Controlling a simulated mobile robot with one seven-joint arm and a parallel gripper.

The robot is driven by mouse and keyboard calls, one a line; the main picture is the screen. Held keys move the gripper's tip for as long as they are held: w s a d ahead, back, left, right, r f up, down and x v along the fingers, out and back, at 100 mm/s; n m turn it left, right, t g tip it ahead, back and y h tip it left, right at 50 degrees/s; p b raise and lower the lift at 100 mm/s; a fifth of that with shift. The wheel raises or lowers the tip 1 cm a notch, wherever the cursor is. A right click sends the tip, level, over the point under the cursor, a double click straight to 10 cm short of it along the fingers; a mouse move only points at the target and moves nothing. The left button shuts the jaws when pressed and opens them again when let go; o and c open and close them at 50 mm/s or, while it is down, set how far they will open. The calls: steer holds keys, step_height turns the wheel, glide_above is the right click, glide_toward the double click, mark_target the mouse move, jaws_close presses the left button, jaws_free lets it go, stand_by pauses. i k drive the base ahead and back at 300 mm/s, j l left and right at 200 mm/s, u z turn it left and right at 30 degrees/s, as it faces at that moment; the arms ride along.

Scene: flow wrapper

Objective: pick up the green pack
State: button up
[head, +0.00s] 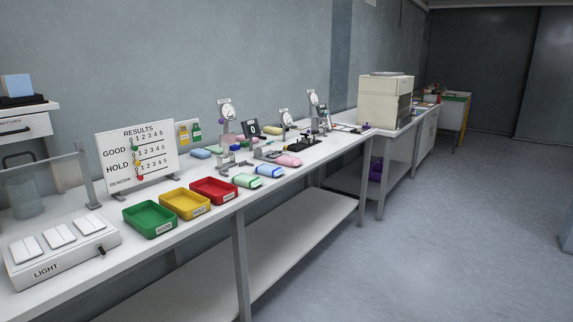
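The green pack (247,181) lies flat near the front edge of the long white bench (87,264), just right of the red tray (214,190). It is pale green with a darker green end at its right. A blue pack (269,170) and a pink pack (288,160) lie beyond it in a row along the front edge. My gripper is not in view.
Yellow (185,203) and green (150,219) trays stand left of the red tray. A results board (138,153) and a light box (62,250) are further left. Dial gauges (227,113) stand behind the packs. The floor (430,230) in front is clear.

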mark_target(245, 180)
steer(key=u, duration=0.35)
steer(key=i+l+u, duration=0.25)
steer(key=u, duration=0.15)
steer(key=i+l+u, duration=0.15)
steer(key=l+u, duration=0.3)
steer(key=i+l+u, duration=0.1)
steer(key=l, duration=0.2)
steer(key=i+l+u, duration=0.1)
steer(key=l, duration=0.25)
steer(key=i+l+u, duration=0.1)
steer(key=l, duration=0.25)
steer(key=i+l, duration=0.1)
steer(key=l, duration=0.35)
steer(key=i+l, duration=0.1)
steer(key=l, duration=0.3)
steer(key=i+l, duration=0.1)
steer(key=l, duration=0.35)
steer(key=i+l+u, duration=0.1)
steer(key=l, duration=0.35)
steer(key=i, duration=0.5)
